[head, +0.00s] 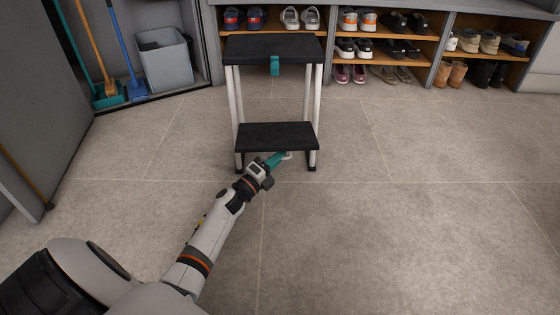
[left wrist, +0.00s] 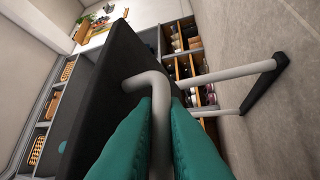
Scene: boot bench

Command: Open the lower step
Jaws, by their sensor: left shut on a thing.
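The step stool has a black top tread (head: 272,48) on white legs, with a small teal latch (head: 275,66) at its front edge. The black lower step (head: 277,136) shows its flat face between the legs, low at the front. A white handle (head: 287,155) hangs at its lower edge. My left gripper (head: 275,160) has its teal fingers shut on this handle. In the left wrist view the fingers (left wrist: 160,120) close around the bent white handle (left wrist: 146,80), beside a broad black panel (left wrist: 105,100). My right gripper is not in view.
A shoe rack (head: 380,45) stands behind the stool. A grey bin (head: 165,60) and brooms with a dustpan are in the locker at the back left. The tiled floor (head: 420,200) is clear at front and right.

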